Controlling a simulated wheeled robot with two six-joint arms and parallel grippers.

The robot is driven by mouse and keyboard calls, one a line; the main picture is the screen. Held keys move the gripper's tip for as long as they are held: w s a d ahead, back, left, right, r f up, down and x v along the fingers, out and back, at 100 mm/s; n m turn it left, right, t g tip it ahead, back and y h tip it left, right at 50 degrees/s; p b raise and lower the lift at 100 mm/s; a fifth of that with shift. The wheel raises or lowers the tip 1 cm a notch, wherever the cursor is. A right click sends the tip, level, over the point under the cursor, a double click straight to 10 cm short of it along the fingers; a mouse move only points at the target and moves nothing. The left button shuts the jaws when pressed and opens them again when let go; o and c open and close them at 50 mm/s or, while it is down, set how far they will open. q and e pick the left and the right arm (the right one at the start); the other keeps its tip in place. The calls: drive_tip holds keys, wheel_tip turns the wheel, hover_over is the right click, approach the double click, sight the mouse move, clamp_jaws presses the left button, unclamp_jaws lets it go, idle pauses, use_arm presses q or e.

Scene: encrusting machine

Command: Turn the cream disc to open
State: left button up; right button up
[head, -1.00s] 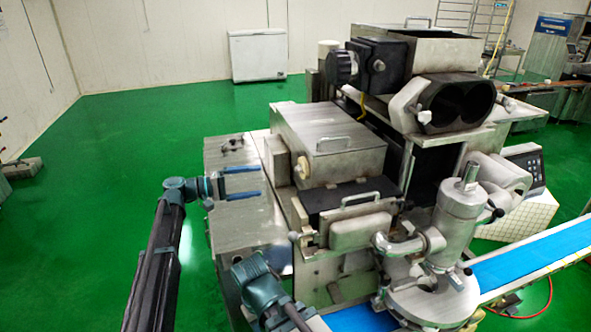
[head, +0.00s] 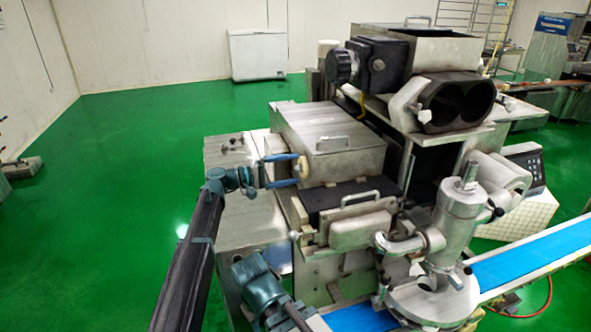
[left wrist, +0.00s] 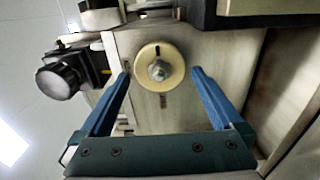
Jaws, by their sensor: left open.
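The cream disc (head: 302,168) sits on the left side face of the steel hopper box, with a metal bolt at its centre. The fingers look apart from the disc. My right gripper is not in view.
The steel box (head: 335,150) with a lid handle is right of the disc. A black knob (head: 340,67) stands above and behind. A steel ledge (head: 235,190) lies below my left gripper. A blue conveyor belt (head: 535,255) runs at right.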

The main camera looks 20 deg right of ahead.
use_arm(q)
drive_tip(key=shift+d, duration=1.05)
drive_tip(key=c, duration=1.1)
